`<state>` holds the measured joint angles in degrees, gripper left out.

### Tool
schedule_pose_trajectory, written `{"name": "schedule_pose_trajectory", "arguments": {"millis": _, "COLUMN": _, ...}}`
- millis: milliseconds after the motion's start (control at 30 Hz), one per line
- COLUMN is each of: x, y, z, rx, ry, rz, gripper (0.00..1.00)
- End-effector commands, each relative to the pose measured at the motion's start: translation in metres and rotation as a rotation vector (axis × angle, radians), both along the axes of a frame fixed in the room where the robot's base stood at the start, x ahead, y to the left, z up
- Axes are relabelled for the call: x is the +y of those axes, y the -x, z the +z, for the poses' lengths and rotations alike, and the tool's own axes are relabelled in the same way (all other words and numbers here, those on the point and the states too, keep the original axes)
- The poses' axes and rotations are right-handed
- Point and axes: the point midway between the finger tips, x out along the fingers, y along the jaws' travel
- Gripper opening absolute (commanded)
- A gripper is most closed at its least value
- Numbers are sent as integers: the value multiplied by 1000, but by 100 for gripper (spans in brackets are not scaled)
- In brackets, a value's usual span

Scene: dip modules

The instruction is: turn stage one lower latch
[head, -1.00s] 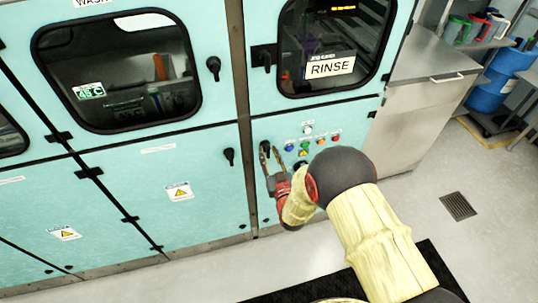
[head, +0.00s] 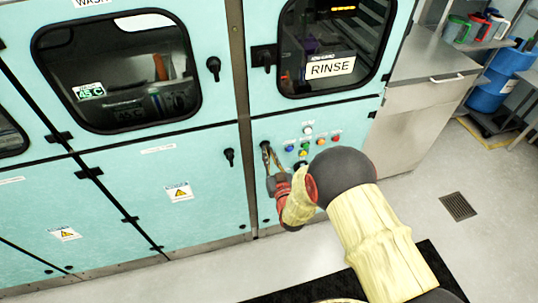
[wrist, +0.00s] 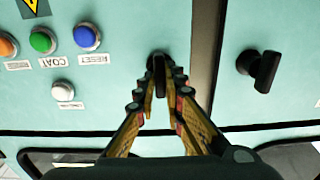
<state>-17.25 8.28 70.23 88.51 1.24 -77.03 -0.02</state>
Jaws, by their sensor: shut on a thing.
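A black lower latch (wrist: 158,62) sits on the teal panel below the RINSE window, near that panel's edge seam. My gripper (wrist: 160,92) has its fingers closed on both sides of this latch in the wrist view. In the head view my gripper (head: 267,153) reaches the panel's upper left corner, and its fingers largely hide the latch. A second black lower latch (head: 229,157) is on the neighbouring panel to the left, untouched; it also shows at the right of the wrist view (wrist: 262,68).
Coloured push buttons (head: 304,148) lie close beside my gripper on the same panel. Upper latches (head: 213,68) and (head: 264,57) are beside the windows. A steel cabinet (head: 415,110) stands to the right. The floor in front has a dark mat (head: 300,290) and a drain (head: 458,206).

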Motion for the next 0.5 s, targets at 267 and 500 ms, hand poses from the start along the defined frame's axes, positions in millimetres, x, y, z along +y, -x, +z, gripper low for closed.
{"name": "schedule_pose_trajectory", "arguments": {"millis": 267, "x": -1, "y": 0, "z": -2, "rx": 23, "ry": -81, "rz": 0, "gripper": 0}}
{"name": "schedule_pose_trajectory", "arguments": {"millis": 500, "x": -1, "y": -1, "z": -3, "rx": 73, "ry": -256, "rz": 0, "gripper": 0}}
